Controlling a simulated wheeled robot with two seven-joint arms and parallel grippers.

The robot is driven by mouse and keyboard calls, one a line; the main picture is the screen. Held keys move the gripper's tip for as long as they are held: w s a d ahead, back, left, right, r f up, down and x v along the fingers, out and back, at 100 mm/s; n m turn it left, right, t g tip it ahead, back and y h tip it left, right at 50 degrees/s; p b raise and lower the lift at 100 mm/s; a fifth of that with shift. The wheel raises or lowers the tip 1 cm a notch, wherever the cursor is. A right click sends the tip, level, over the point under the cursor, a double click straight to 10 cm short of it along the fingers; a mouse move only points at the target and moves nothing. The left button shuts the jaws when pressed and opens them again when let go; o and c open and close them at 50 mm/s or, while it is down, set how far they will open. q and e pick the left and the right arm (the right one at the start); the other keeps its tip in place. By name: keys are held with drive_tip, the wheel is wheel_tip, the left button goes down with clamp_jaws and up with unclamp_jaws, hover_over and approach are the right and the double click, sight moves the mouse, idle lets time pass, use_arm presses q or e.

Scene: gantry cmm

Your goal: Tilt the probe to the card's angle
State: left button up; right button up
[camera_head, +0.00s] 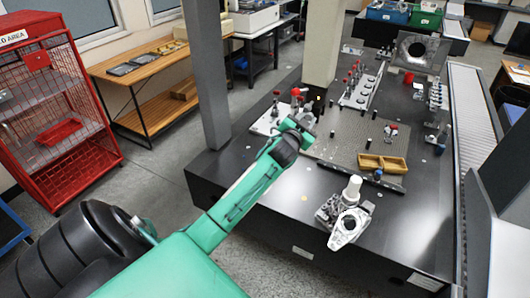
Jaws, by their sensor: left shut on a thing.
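My left gripper (306,117) reaches over the black granite table (285,215) from the lower left. It is shut on a small dark part, seemingly the probe (318,105), at the lower end of the pale vertical column (327,40). The gripper and arm hide much of this part, and its tilt is too small to read. I cannot make out a card with an angle on it. My right gripper is not in view.
A perforated plate (345,140) on the table carries small black posts and a yellow tray (382,162). A grey casting with a white cylinder (352,187) stands at the front. Red-tipped parts (297,93) stand close behind my gripper. A grey pillar (206,70) rises left.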

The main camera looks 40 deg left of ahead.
use_arm(q)
drive_tip(key=o, duration=0.6)
drive_tip(key=shift+o, duration=0.2)
drive_tip(key=shift+s, duration=0.1)
drive_tip(key=shift+s+d, duration=0.1)
drive_tip(key=shift+s, duration=0.2)
drive_tip(key=p+v, duration=0.2)
drive_tip(key=v, duration=0.4)
drive_tip(key=shift+s, duration=0.2)
drive_tip(key=shift+w, duration=0.1)
